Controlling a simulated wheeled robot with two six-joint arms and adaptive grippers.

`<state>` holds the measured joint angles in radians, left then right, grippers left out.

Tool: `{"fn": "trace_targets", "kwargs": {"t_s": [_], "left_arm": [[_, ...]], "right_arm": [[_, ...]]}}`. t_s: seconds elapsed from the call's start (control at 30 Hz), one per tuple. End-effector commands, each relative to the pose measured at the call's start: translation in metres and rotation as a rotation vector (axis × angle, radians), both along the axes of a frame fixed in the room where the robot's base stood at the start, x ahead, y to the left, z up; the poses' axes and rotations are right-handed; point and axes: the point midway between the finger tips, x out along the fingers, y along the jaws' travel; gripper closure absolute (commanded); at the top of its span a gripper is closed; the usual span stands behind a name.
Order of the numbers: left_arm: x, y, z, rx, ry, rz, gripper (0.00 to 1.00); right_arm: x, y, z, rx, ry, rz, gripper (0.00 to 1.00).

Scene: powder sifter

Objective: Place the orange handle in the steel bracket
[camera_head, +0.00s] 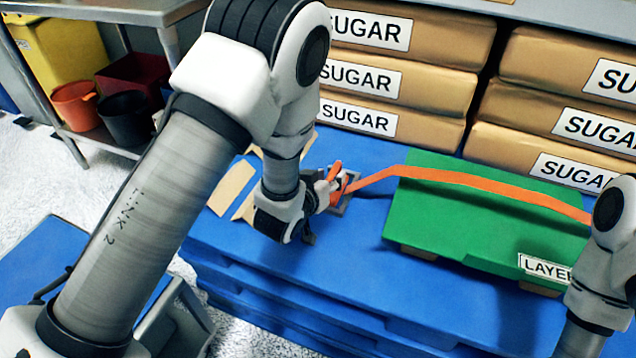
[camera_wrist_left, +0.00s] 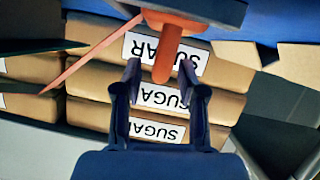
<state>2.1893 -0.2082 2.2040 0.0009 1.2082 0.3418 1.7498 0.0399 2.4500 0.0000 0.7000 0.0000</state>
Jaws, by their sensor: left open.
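The orange handle (camera_head: 335,170) is at the left end of a long orange strap, on the blue surface. In the left wrist view the handle (camera_wrist_left: 166,52) sticks out from a grey plate, which looks like the steel bracket (camera_wrist_left: 215,10). In the head view the grey bracket (camera_head: 347,196) shows only in part behind my gripper, so I cannot tell how fully the handle sits in it. My left gripper (camera_head: 325,190) is open, with its fingertips (camera_wrist_left: 163,72) apart on either side of the handle's end. My right gripper is not in view.
A green board (camera_head: 470,215) with the orange strap (camera_head: 470,178) across it lies right of the bracket. Stacked sugar bags (camera_head: 410,85) stand behind. Cardboard pieces (camera_head: 232,187) lie to the left. The blue pallet (camera_head: 330,290) is clear in front.

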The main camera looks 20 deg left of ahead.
Motion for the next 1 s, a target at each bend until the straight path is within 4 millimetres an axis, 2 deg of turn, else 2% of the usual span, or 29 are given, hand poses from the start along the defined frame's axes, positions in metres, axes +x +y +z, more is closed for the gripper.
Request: {"fn": "trace_targets", "kwargs": {"t_s": [0.03,0.2,0.4,0.57,1.0], "left_arm": [[-0.01,0.001,0.009,0.001,0.004,0.0,0.59],[-0.052,0.006,0.027,0.001,0.005,0.001,0.59],[-0.089,0.011,0.04,0.0,0.002,0.001,0.59],[-0.097,0.012,0.041,0.0,0.0,0.001,0.59],[-0.096,0.012,0.04,0.0,-0.001,0.0,0.59]], "right_arm": [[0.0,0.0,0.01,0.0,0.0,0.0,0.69],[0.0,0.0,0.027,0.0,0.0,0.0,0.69],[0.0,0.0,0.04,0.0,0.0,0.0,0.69],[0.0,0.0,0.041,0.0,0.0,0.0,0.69],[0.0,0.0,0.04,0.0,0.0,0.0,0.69]]}}
